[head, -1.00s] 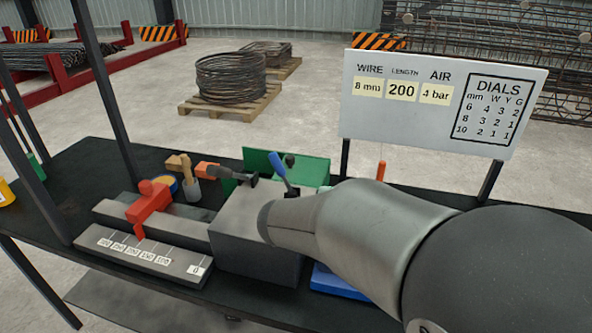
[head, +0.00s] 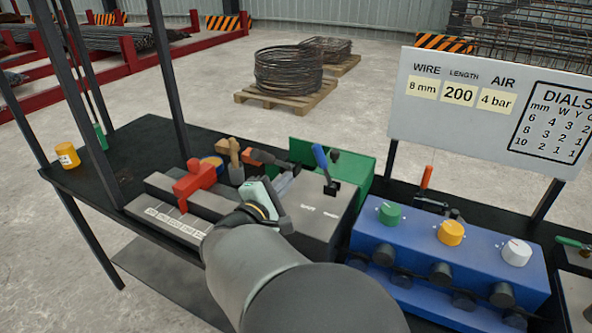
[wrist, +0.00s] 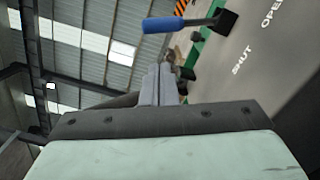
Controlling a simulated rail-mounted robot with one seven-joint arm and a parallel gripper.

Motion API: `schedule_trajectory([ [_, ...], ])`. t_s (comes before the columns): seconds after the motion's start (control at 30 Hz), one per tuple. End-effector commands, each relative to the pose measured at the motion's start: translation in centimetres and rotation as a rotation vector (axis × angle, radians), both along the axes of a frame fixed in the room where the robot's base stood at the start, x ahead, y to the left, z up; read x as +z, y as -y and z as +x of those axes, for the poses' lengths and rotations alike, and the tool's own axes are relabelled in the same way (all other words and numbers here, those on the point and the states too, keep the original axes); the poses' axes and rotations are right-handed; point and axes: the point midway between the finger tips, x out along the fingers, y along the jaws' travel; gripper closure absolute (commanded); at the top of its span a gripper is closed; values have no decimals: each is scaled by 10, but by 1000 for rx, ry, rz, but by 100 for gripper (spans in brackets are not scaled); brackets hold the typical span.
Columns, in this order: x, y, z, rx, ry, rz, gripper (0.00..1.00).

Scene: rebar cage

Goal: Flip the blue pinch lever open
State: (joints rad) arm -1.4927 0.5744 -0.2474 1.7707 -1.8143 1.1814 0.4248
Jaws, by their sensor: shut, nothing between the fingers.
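The blue pinch lever (head: 321,158) stands up from a black pivot on top of a grey box (head: 310,212), leaning a little left in the head view. In the wrist view the lever's blue handle (wrist: 163,24) lies near the top, beyond and above the fingertips. The box top carries the words SHUT and OPEN, clear in the wrist view. My gripper (head: 284,183) is shut and empty, left of the lever at the box's left side, apart from it. In the wrist view my gripper's fingers (wrist: 160,84) are together, pointing towards the lever side.
A red stop (head: 194,180) on a length scale stands left of my gripper. A hammer-like wooden tool (head: 234,158) and a green panel (head: 357,170) stand behind. A blue box (head: 425,270) with green, yellow and white dials is at right. A sign (head: 480,105) rises behind it.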

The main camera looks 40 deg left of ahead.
Motion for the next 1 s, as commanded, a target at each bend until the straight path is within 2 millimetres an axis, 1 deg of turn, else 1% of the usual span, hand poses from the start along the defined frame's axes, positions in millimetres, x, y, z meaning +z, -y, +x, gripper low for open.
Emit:
schedule_trajectory([
  [0.03, 2, -1, 7, -3, 1, -1, 100],
  [0.3, 4, -8, 56, -4, 1, -2, 100],
  [0.4, 4, -10, 72, -4, 0, -2, 100],
  [0.5, 4, -12, 82, -3, 0, 0, 100],
  [0.7, 2, -14, 92, -2, 0, 0, 100],
  [1.0, 2, -14, 92, -1, -1, 1, 100],
])
